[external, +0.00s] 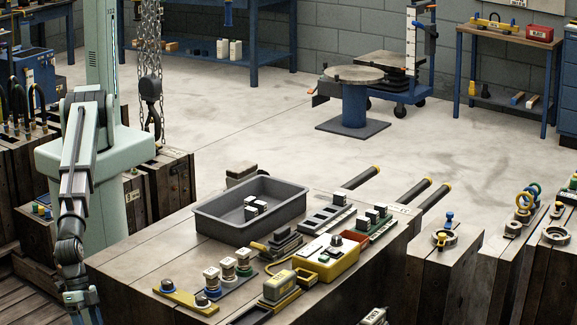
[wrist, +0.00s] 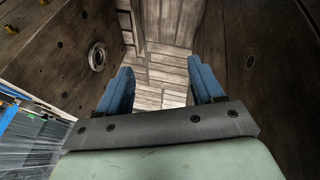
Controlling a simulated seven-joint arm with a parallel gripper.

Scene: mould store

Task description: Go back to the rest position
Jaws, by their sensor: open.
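My gripper (wrist: 162,92) shows in the wrist view with its two blue fingers spread apart and nothing between them. It points down into a gap between dark wooden blocks, with planked floor below. In the external view my arm hangs down at the left, beside the left end of the workbench (external: 130,262). The fingertips are cut off by the bottom edge there.
On the workbench stand a grey tray (external: 213,226) with small blocks in it, a yellow box (external: 322,268), a yellow bracket (external: 187,301) and several small parts. A chain with a hook block (external: 150,88) hangs near my column. Dark wooden walls (wrist: 265,70) flank my gripper closely.

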